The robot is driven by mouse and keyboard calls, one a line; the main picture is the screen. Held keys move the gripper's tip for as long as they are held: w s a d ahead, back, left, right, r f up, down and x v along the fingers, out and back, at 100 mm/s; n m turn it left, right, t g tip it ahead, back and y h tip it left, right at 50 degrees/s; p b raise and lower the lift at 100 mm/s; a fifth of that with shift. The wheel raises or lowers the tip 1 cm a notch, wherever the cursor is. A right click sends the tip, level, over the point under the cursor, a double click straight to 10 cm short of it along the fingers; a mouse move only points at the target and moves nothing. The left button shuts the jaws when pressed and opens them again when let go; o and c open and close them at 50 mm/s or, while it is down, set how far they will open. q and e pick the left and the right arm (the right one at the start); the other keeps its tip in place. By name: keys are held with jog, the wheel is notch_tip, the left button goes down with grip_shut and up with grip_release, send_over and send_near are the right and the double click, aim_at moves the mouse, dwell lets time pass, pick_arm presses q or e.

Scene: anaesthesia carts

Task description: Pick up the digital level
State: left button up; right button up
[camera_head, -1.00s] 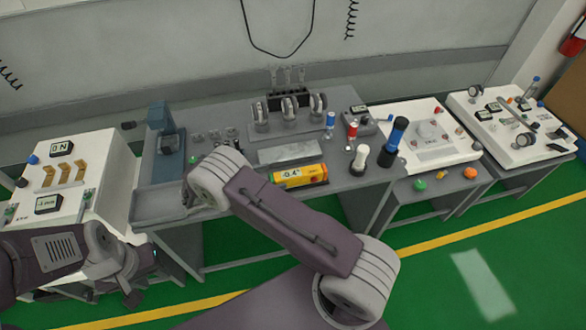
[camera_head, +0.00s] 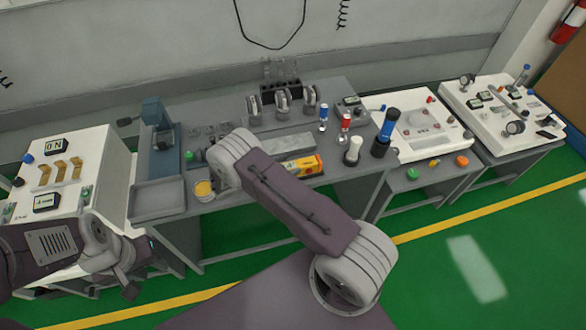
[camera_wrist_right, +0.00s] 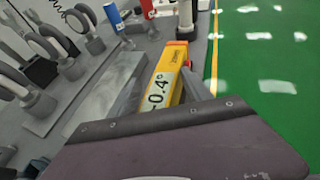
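The digital level (camera_head: 308,165) is a yellow bar with a red end on the middle grey table; my right arm covers its left part in the head view. In the right wrist view the level (camera_wrist_right: 170,68) points away from me, its display reading -0.4°. My right gripper (camera_wrist_right: 162,88) is over its near end, with grey finger parts showing on both sides of it, apart; contact is unclear. The right gripper is hidden behind my arm in the head view. My left gripper (camera_head: 127,288) hangs low at the left, away from the level; its finger opening is unclear.
A grey metal block (camera_head: 287,147) lies just behind the level. A yellow jar (camera_head: 203,190) stands left of my right arm. A grey tray (camera_head: 158,198) is at the table's left.

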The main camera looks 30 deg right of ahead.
aim_at(290, 167)
grip_shut()
jog(key=r, duration=0.4)
jog(key=shift+s+d+r, duration=0.25)
jog(key=shift+s+r, duration=0.1)
jog(key=s+d+r, duration=0.5)
jog(key=s+r, duration=0.1)
jog(key=s, duration=0.3)
jog(key=shift+s+d+r, duration=0.15)
jog(key=shift+s+d, duration=0.05)
jog(key=shift+s, duration=0.05)
